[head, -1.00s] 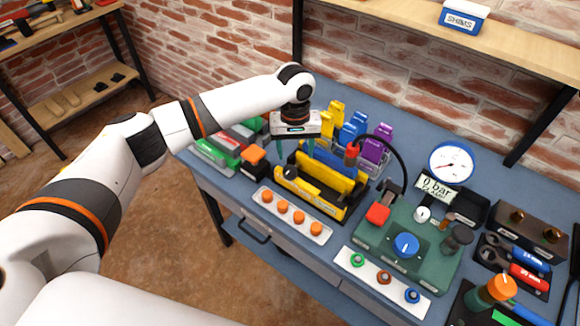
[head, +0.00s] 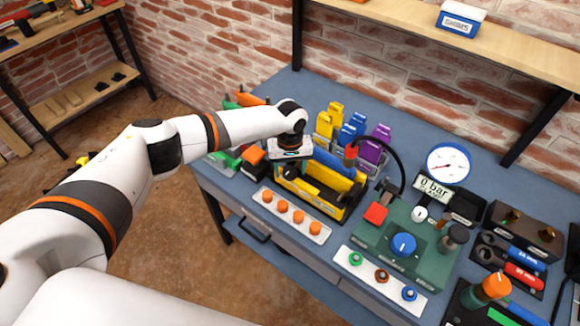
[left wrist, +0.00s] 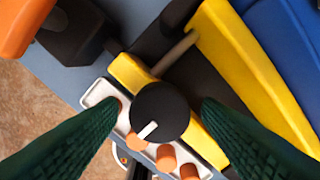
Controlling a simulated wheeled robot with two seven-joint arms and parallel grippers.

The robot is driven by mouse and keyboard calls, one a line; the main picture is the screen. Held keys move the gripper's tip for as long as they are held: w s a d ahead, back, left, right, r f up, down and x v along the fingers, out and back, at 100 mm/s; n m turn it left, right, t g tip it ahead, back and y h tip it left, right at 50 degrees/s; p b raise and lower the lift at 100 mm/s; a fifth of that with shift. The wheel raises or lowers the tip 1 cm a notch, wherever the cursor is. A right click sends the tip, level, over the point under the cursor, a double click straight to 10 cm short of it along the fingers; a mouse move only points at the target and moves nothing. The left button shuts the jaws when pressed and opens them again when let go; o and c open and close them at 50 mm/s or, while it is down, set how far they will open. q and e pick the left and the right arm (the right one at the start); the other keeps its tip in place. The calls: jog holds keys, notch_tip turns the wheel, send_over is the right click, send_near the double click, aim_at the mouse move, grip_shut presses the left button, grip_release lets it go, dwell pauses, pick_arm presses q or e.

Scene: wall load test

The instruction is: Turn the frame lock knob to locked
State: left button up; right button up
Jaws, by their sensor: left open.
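The frame lock knob is a round black knob (left wrist: 160,110) with a white pointer mark, on the front of a yellow frame (left wrist: 240,75). In the left wrist view its pointer slants down and left. In the head view the yellow frame (head: 322,203) stands in a black base, and the knob (head: 289,173) is at its left end, just under the gripper. My left gripper (left wrist: 161,103) is open, its dark green fingers on either side of the knob and apart from it in the picture. How deep the fingertips reach is unclear. My right gripper is out of view.
A white strip with orange knobs (head: 291,214) lies in front of the frame. A black block with an orange top (head: 253,155) stands close on the left. A blue cylinder (head: 334,163) lies behind. A green panel with a blue dial (head: 403,244) is to the right.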

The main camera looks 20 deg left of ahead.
pick_arm(q)
jog(key=shift+f, duration=0.15)
jog(key=shift+c, duration=0.7)
jog(key=c, duration=0.8)
jog(key=shift+c, duration=0.2)
